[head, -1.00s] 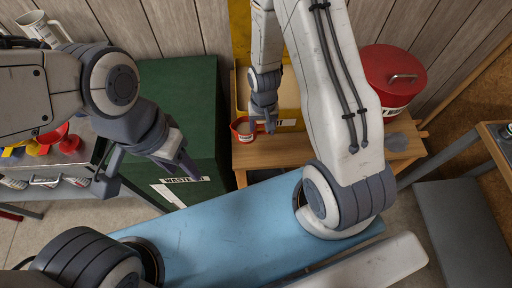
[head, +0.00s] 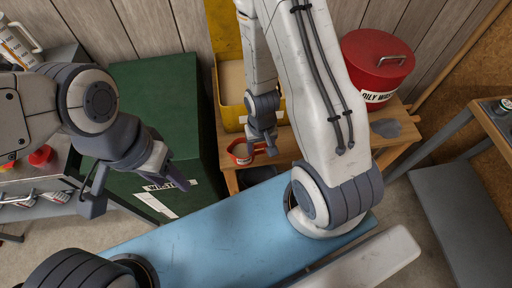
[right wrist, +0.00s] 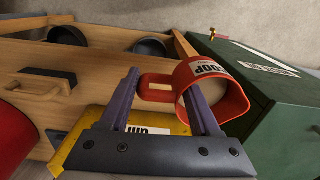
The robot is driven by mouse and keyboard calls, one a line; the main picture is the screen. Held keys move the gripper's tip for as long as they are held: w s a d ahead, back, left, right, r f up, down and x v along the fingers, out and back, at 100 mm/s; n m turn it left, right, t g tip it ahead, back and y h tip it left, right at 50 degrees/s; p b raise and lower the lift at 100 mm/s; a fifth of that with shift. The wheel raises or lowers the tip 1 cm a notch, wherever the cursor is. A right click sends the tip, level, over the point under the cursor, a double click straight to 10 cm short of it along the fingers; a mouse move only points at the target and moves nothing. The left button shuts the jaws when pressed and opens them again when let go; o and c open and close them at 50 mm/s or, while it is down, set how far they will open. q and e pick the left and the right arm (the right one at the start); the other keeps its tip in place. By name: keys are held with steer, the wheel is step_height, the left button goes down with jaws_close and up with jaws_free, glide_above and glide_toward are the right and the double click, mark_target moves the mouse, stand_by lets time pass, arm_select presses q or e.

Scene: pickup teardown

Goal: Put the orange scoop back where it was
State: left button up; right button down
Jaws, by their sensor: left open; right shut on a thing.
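The orange-red scoop (head: 240,154) hangs in my right gripper (head: 262,146), in front of the yellow bin (head: 233,118) at its lower left. In the right wrist view the scoop (right wrist: 232,98) shows its SCOOP label, and its handle is between the fingers of my right gripper (right wrist: 160,76). The yellow bin, holding pale material, stands on the wooden bench (head: 397,137); my right arm hides part of it. My left gripper (head: 140,192) is open and empty, in front of the green waste box (head: 165,85).
A red oily waste can (head: 375,70) stands on the bench right of my right arm, with a dark grey object (head: 384,128) near it. A blue surface (head: 225,225) lies below. A grey cart (head: 55,178) stands at left. A second table (head: 480,125) is at right.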

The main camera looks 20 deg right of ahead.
steer(key=w+f, duration=0.1)
steer(key=w, duration=0.1)
steer(key=w+d+f+b, duration=0.1)
steer(key=w+f, duration=0.1)
steer(key=w, duration=0.1)
steer(key=w+d+f+b, duration=0.1)
steer(key=w+f, duration=0.1)
steer(key=w, duration=0.1)
steer(key=shift+d, duration=0.15)
arm_select(q)
steer(key=shift+f+b, duration=0.85)
steer(key=shift+f, duration=1.65)
arm_select(e)
steer(key=shift+w+f, duration=0.1)
steer(key=shift+f, duration=2)
steer(key=shift+f, duration=0.15)
steer(key=shift+c, duration=0.6)
jaws_free()
arm_select(q)
steer(key=shift+f, duration=0.1)
